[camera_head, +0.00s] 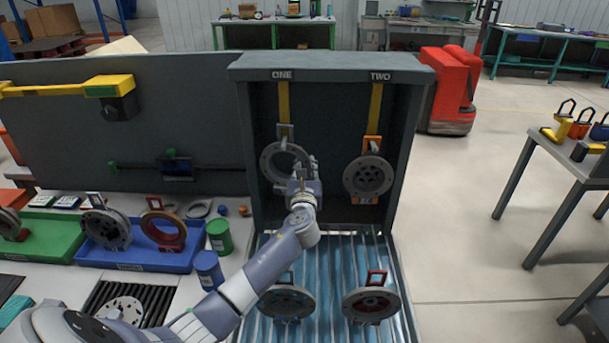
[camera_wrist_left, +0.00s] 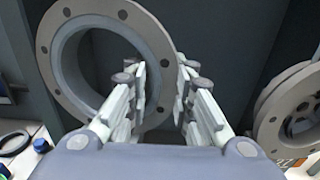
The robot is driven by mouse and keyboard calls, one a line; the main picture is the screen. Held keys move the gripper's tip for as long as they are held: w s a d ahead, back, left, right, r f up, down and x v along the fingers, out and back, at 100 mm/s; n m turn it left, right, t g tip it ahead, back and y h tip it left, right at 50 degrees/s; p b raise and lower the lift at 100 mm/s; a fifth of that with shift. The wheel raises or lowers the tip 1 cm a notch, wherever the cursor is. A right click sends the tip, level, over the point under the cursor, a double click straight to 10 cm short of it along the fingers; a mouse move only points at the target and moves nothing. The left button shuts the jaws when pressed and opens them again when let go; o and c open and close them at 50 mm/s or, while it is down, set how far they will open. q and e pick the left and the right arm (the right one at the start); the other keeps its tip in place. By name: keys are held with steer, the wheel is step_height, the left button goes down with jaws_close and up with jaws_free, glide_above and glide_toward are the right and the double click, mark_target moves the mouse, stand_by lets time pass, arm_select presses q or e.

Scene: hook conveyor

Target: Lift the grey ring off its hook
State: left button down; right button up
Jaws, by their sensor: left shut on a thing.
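The grey ring (camera_head: 270,164), flat with bolt holes and a wide opening, hangs in the cabinet under the sign ONE, below a yellow strap with a grey bracket (camera_head: 285,133). My left gripper (camera_head: 302,170) is at the ring's right side. In the left wrist view the grey ring (camera_wrist_left: 58,68) fills the upper left, and my left gripper (camera_wrist_left: 160,85) has its fingers on either side of the right rim, shut on it. The fingers hide part of that rim. The exact contact between ring and hook is too small to tell. My right gripper is not in view.
A grey holed disc (camera_head: 369,177) hangs under TWO, close on the right. The cabinet's side wall (camera_head: 409,140) bounds that side. Two flanged parts (camera_head: 287,302) (camera_head: 371,305) stand on the ribbed surface below. Blue (camera_head: 140,260) and green (camera_head: 40,246) trays hold more parts at left.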

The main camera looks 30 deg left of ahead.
arm_select(q)
steer(key=r+v, duration=0.2)
steer(key=v, duration=1.6)
steer(key=shift+r, duration=0.4)
steer(key=shift+s, duration=0.2)
steer(key=p+v, duration=0.2)
steer(key=v, duration=1.1)
steer(key=shift+s+p, duration=0.2)
steer(key=shift+p, duration=0.15)
